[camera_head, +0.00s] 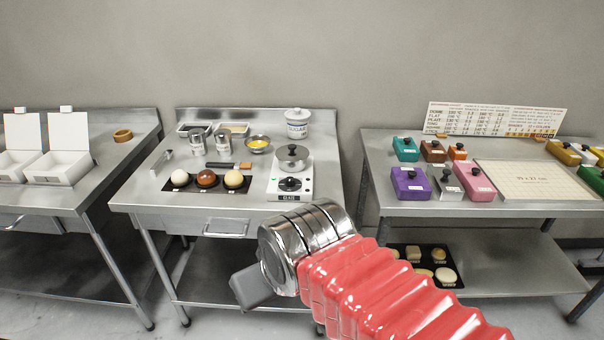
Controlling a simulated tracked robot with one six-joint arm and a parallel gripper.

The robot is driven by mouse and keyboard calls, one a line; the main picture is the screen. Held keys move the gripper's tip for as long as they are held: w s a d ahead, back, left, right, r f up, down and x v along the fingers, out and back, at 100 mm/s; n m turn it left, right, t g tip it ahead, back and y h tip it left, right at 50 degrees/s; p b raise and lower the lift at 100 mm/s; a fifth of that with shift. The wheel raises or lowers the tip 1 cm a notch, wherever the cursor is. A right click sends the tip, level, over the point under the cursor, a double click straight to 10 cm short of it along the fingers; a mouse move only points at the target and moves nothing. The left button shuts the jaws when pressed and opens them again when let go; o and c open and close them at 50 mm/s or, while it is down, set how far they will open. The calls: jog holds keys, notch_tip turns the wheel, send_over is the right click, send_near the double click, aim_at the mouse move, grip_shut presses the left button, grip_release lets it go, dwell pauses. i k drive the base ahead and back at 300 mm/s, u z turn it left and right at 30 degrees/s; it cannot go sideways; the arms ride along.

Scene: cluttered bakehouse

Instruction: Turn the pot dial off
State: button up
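A small steel pot (293,157) with a lid and black knob sits on a white hot plate (275,186) on the middle steel table. The black dial (290,184) is on the plate's front part, just in front of the pot. Its exact pointer setting is too small to tell. A dark label with white letters is on the plate's front edge. My gripper (250,287) shows as a grey block beyond my metal wrist, low and nearer the camera than the table. It is apart from the dial, and its fingers cannot be made out.
On the middle table are a black tray (168,185) with three round balls, metal canisters (197,143), a bowl (258,144) and a white sugar jar (297,122). The right table (440,207) holds coloured knobbed blocks; the left table (85,190) holds white boxes (62,166).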

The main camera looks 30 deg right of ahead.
aim_at(289, 181)
jog(key=u, duration=0.05)
jog(key=i, duration=1)
jog(key=z, duration=0.05)
